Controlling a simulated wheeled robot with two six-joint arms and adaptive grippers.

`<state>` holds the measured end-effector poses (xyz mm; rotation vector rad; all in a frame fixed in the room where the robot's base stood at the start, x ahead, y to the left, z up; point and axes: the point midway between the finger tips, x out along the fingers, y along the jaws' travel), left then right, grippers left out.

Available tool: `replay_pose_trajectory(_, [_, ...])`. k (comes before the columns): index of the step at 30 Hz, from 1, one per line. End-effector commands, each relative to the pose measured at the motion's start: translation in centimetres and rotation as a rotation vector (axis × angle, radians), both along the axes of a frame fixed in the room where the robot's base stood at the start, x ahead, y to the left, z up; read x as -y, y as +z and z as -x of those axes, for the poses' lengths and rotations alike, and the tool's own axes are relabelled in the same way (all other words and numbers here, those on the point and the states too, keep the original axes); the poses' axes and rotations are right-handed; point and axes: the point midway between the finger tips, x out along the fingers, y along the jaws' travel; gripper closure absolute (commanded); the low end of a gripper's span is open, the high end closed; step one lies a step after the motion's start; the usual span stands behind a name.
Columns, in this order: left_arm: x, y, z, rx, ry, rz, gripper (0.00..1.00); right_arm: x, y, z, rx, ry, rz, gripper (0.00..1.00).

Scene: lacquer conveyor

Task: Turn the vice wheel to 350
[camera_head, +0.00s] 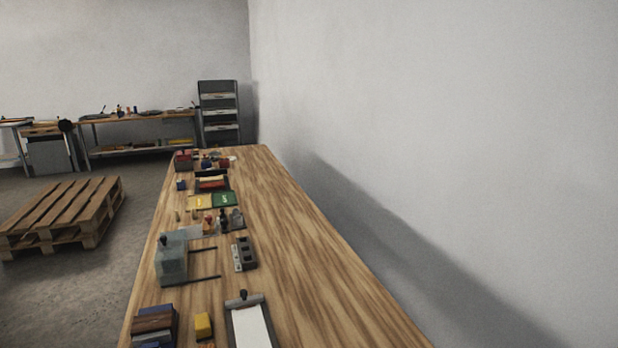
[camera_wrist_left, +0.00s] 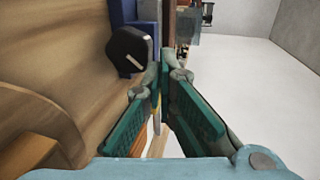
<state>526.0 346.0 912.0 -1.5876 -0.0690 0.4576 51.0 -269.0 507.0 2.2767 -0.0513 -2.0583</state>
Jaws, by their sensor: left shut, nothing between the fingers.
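In the left wrist view, a black round wheel (camera_wrist_left: 127,49) with a short white mark on its face stands at the upper left. It is in front of a blue body (camera_wrist_left: 122,14), which looks like the vice and is cut off by the top edge. My left gripper (camera_wrist_left: 165,72) is shut and empty, its green-padded fingers close together just right of and below the wheel. I see a gap between wheel and fingers in the picture, but cannot tell the depth. No number can be read on the wheel. Neither gripper shows in the head view.
In the head view, a long wooden bench (camera_head: 310,255) runs along the white wall, its right side bare. A grey-green block (camera_head: 172,262) with rods, a clipboard (camera_head: 250,325) and a yellow block (camera_head: 203,326) stand on it. A pallet (camera_head: 62,215) lies on the floor.

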Motion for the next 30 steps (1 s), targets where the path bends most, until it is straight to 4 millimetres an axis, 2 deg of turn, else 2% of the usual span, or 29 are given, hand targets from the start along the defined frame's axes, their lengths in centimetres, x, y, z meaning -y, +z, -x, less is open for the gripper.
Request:
replay_pose_trajectory(8, [0.3,0.8,0.1,-0.003,0.0,0.001,1.0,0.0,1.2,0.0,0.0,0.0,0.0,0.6])
replay_pose_trajectory(20, [2.2,0.8,5.4,-0.001,0.0,0.001,1.0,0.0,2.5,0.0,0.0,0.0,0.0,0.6])
replay_pose_trajectory(30, [2.2,0.9,5.7,-0.002,0.003,0.005,1.0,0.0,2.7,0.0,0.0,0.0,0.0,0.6])
